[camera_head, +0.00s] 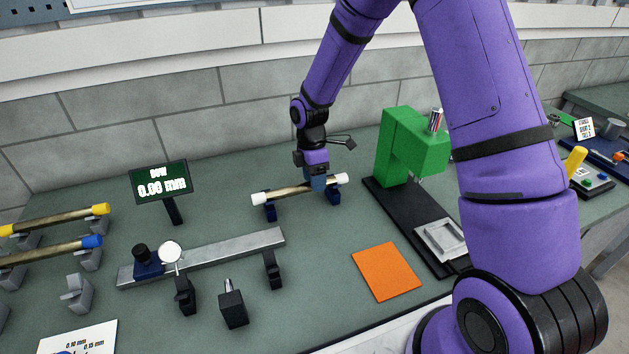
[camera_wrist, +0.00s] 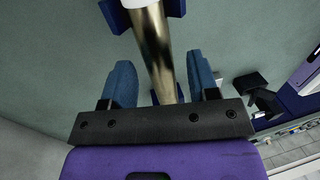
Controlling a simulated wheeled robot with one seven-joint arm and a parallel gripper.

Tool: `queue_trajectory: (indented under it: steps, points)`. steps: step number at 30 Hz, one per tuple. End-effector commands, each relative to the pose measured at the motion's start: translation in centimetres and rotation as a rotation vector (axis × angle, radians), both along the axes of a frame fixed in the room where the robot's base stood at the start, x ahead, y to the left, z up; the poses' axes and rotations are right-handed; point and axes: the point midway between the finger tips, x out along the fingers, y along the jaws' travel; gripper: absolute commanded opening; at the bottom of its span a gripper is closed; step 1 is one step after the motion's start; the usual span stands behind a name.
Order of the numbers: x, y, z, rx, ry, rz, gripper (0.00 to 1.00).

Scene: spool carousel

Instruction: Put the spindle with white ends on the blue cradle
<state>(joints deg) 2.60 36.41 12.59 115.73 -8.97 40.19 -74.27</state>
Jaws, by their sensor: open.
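The spindle with white ends (camera_head: 291,192) lies across the two supports of the blue cradle (camera_head: 270,211). Its brass shaft also shows in the wrist view (camera_wrist: 154,48), with one white end at the top edge. Parts of the blue cradle (camera_wrist: 116,16) flank that end there. My gripper (camera_head: 318,183) is over the shaft, nearer the right-hand support. In the wrist view, its blue fingers (camera_wrist: 161,80) are open, one on each side of the shaft, with a gap on both sides. The far white end is hidden in the wrist view.
Yellow-ended (camera_head: 60,218) and blue-ended (camera_head: 50,251) spindles lie on grey cradles at left. A dial gauge (camera_head: 170,252) and metal rail (camera_head: 225,253) stand in front. A green press (camera_head: 400,147) stands close right, with an orange mat (camera_head: 372,271) nearer. A display (camera_head: 160,184) stands behind left.

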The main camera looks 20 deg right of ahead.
Motion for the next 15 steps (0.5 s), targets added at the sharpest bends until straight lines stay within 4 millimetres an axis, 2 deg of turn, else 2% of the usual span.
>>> queue_trajectory:
  steps: [15]
  points:
    - [1.9, 0.0, 9.2, 0.0, -0.004, -0.001, 0.55]
